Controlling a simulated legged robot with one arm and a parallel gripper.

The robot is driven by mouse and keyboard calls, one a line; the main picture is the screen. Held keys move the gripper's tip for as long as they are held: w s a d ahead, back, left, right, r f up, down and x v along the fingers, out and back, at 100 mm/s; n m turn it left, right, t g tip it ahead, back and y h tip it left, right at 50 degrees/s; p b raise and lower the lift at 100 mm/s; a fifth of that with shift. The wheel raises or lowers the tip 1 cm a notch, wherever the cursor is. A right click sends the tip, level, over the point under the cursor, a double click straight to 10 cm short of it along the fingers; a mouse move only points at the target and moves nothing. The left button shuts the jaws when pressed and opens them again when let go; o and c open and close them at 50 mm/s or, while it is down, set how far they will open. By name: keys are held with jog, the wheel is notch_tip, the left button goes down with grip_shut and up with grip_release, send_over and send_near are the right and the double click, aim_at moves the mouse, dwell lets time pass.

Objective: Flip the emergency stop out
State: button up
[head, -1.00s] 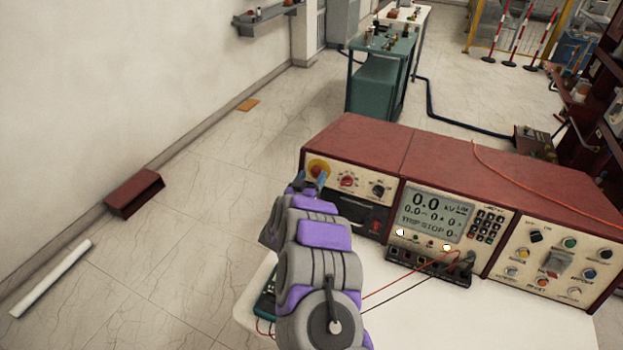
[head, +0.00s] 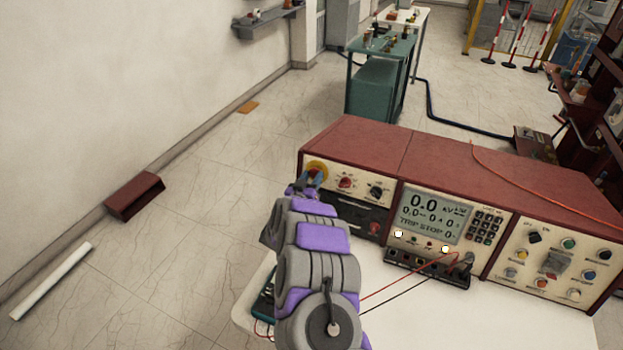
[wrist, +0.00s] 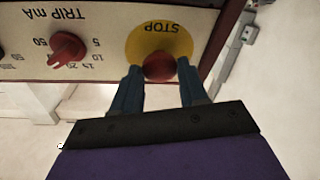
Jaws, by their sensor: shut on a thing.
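The emergency stop is a red mushroom button (wrist: 159,67) on a yellow disc (wrist: 160,38) marked STOP, which appears upside down in the wrist view. The yellow disc also shows in the head view (head: 317,168), at the left end of the control console's front panel. My gripper (wrist: 160,72) reaches up to the button in the wrist view. Its two blue fingers stand on either side of the red button and are shut on it. In the head view my gripper (head: 312,180) and arm hide most of the button.
The red-topped console (head: 440,165) stands on a white table (head: 420,310). A red TRIP mA knob (wrist: 67,48) sits beside the stop button. Red and black leads run across the table from the console.

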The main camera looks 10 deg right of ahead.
grip_shut()
jog(key=shift+a, duration=0.1)
jog(key=shift+s+a+r+p, duration=0.1)
jog(key=shift+s+a+p, duration=0.25)
jog(key=shift+p, duration=0.4)
jog(key=shift+d, duration=0.1)
jog(key=o, duration=0.6)
grip_release()
jog(key=o, duration=0.4)
jog(key=shift+a, duration=0.2)
jog(key=shift+o, duration=0.2)
